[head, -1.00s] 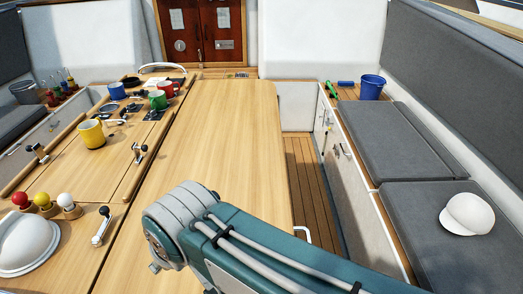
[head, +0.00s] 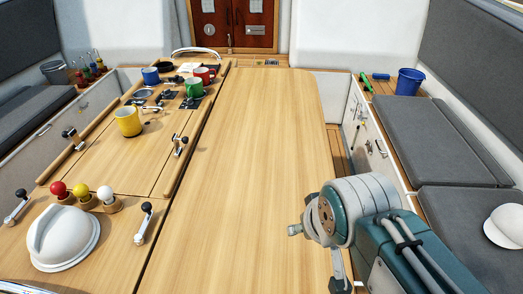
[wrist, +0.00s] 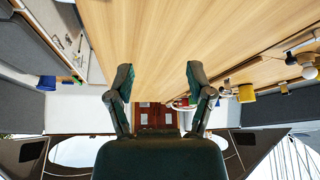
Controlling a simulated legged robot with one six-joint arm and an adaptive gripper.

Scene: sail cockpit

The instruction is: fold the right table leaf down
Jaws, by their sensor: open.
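The right table leaf (head: 262,150) is a long pale wooden panel. It lies raised and level beside the table's middle section, with a dark seam along its left side. In the wrist view, which looks upside down, the leaf (wrist: 165,30) fills the upper middle. My gripper (wrist: 160,76) is open and empty there, its two dark green fingers spread wide against the leaf and the far cabin wall. The leaf's underside is hidden.
Mugs, including a yellow mug (head: 128,121), stand on the table's middle section. A white dome (head: 63,238) and coloured knobs (head: 80,195) are at near left. A grey-cushioned bench (head: 440,140) with a blue bucket (head: 410,81) runs along the right. A narrow floor strip (head: 337,150) separates leaf and bench.

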